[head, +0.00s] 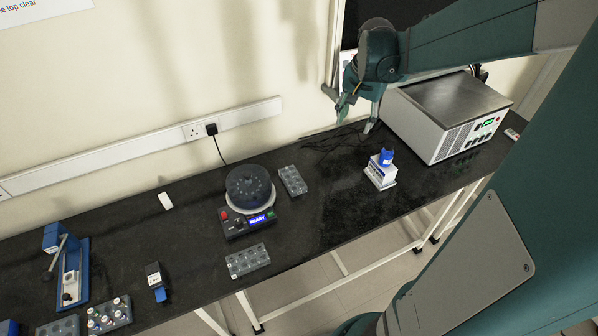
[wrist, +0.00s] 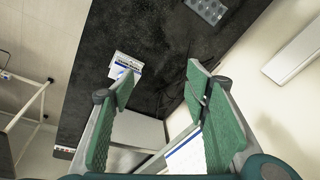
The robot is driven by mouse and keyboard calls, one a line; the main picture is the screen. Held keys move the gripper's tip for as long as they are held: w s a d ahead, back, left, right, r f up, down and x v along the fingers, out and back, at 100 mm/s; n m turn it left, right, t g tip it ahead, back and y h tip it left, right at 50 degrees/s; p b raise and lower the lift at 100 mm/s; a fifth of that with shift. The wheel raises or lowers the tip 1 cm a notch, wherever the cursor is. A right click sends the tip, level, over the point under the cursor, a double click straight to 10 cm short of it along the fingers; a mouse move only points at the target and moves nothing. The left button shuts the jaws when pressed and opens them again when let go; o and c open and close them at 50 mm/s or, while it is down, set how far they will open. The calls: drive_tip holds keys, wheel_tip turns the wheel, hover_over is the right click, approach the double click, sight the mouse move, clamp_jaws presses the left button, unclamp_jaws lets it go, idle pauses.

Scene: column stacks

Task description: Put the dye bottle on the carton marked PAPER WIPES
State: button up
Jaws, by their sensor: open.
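A small blue bottle (head: 386,157), which looks like the dye bottle, stands upright on a short stack of white cartons (head: 380,176) right of the bench's middle. The carton lettering is too small to read, so I cannot tell which is marked PAPER WIPES. In the wrist view the white cartons (wrist: 127,63) show beyond the left finger; the bottle is not clear there. My gripper (head: 355,119) is open and empty above the back of the bench, up and left of the stack. In the wrist view its green-padded fingers (wrist: 158,78) stand wide apart with nothing between them.
A grey boxy instrument (head: 447,112) stands right of my gripper. A round-lidded device (head: 249,188) and grey racks (head: 292,180) stand left. A white panel with blue print (wrist: 185,155) shows between my fingers. Bare black bench (head: 325,215) lies left of the stack.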

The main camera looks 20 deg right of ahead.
drive_tip(key=s+a+r+n+t, duration=0.1)
drive_tip(key=s+a+n, duration=0.3)
drive_tip(key=a, duration=0.5)
drive_tip(key=s+a+r+n+t, duration=0.2)
drive_tip(key=s+a+n, duration=0.2)
drive_tip(key=s+a, duration=0.3)
drive_tip(key=s+a+r+n+t+y, duration=0.1)
drive_tip(key=s+a, duration=0.4)
drive_tip(key=a, duration=0.6)
drive_tip(key=r+n+t, duration=0.1)
drive_tip(key=n, duration=0.1)
drive_tip(key=shift+s+a+n, duration=0.25)
drive_tip(key=shift+s+n, duration=0.1)
drive_tip(key=shift+n, duration=0.05)
